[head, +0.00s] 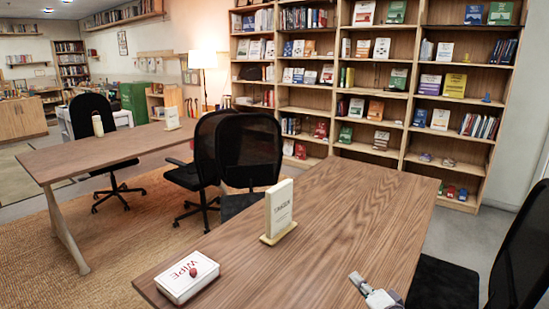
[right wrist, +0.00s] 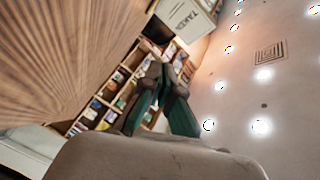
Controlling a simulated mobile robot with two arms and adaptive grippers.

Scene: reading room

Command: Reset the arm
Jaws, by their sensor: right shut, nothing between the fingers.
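My right gripper (head: 356,279) shows at the bottom of the head view, over the near right part of the wooden table (head: 340,215). In the right wrist view its dark and green fingers (right wrist: 166,74) are together, with nothing between them. My left gripper is in neither view.
On the table stand a cream upright sign or book on a small base (head: 280,208) and a white box marked WIPE (head: 187,277) with a small red object on top. Black chairs (head: 249,150) stand beyond the table and at the right (head: 525,250). Bookshelves (head: 375,92) line the back wall. The table's middle is clear.

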